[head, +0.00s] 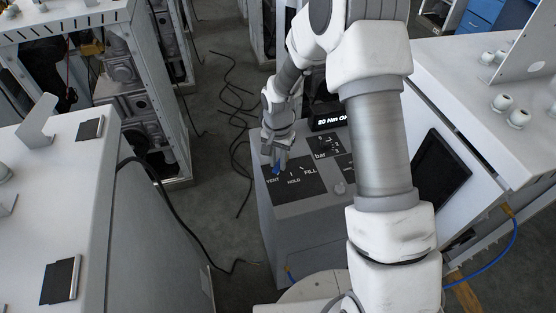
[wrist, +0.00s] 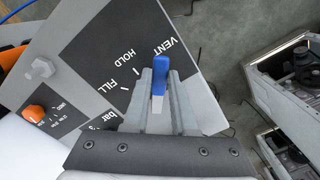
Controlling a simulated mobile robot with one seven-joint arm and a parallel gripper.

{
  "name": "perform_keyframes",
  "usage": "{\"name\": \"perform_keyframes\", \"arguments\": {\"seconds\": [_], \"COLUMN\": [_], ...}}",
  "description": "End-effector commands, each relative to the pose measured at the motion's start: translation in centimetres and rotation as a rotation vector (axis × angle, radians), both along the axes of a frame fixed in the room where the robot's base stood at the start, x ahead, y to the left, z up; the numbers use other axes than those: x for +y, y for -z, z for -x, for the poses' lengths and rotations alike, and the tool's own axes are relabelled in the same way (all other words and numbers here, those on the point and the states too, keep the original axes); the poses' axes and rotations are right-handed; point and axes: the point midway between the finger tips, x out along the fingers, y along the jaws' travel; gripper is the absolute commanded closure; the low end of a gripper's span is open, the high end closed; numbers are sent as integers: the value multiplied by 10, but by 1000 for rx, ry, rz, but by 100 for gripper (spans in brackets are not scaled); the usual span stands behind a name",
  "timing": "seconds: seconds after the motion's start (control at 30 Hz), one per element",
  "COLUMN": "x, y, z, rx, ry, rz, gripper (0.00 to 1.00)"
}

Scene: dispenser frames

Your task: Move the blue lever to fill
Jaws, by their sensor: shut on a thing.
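The blue lever (wrist: 160,68) sits on a black panel marked VENT, HOLD and FILL. In the wrist view the lever is close to the VENT word, with the HOLD and FILL words to its left. My gripper (wrist: 161,78) is shut on the lever, one finger on each side, with the blue end showing above the fingertips. In the head view my gripper (head: 276,165) reaches down to the panel, and only a little of the blue lever (head: 276,170) shows, near VENT. The FILL word (head: 310,172) lies to its right.
The dispenser box (head: 300,215) has a lit display (head: 329,121) at its back. An orange knob (wrist: 35,113) and a grey bolt head (wrist: 40,69) stand on its top. A white cabinet (head: 50,170) is at left. Cables (head: 237,135) lie on the floor between them.

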Motion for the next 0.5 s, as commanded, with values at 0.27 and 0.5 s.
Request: {"name": "perform_keyframes", "arguments": {"seconds": [0.27, 0.5], "x": [-2, -9], "y": [0, 1], "z": [1, 4], "rx": [-1, -1], "ry": [-29, -152], "rz": [0, 0], "gripper": [100, 100]}}
